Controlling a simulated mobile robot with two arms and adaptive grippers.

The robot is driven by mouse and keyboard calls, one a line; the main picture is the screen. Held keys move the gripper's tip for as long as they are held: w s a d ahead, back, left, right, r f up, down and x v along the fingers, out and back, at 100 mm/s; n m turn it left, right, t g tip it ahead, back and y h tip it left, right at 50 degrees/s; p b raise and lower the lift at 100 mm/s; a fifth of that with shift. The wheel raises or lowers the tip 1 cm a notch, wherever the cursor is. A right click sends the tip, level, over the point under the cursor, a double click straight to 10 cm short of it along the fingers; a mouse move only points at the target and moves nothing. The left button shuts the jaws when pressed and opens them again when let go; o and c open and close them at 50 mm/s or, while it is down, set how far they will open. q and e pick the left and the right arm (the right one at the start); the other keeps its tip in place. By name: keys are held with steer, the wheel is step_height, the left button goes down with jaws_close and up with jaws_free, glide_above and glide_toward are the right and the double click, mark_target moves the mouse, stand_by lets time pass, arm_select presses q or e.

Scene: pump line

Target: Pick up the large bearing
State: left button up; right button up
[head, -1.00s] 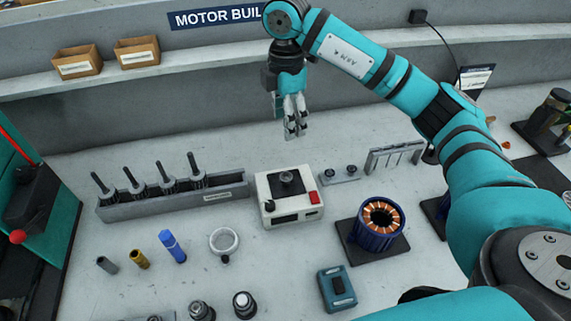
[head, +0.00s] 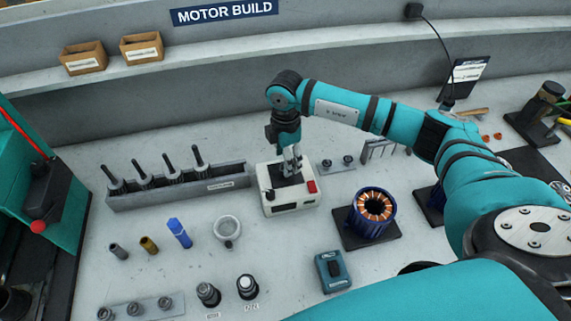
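A white box-shaped device (head: 296,203) with a red switch stands mid-bench. In the earlier view a dark round part, possibly the large bearing, sits on its dark top plate; now my gripper mostly covers that spot. My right gripper (head: 291,170) points down with its fingertips at the top of this device. The fingers are small and overlap the dark plate, so I cannot tell whether they are apart, or touching a part. My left gripper is not in view.
A grey rack (head: 180,185) with several upright shafts stands left of the device. A blue-cased copper-wound stator (head: 374,207) stands on a dark pad to the right. A pale ring-shaped item (head: 227,229) and a teal box (head: 332,271) lie in front. The bench's left front has bare gaps.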

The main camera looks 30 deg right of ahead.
step_height(320, 180, down, 2)
steer(key=shift+f, duration=0.1)
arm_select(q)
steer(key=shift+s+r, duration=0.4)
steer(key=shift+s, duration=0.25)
arm_select(e)
steer(key=shift+f, duration=0.15)
steer(key=c, duration=1)
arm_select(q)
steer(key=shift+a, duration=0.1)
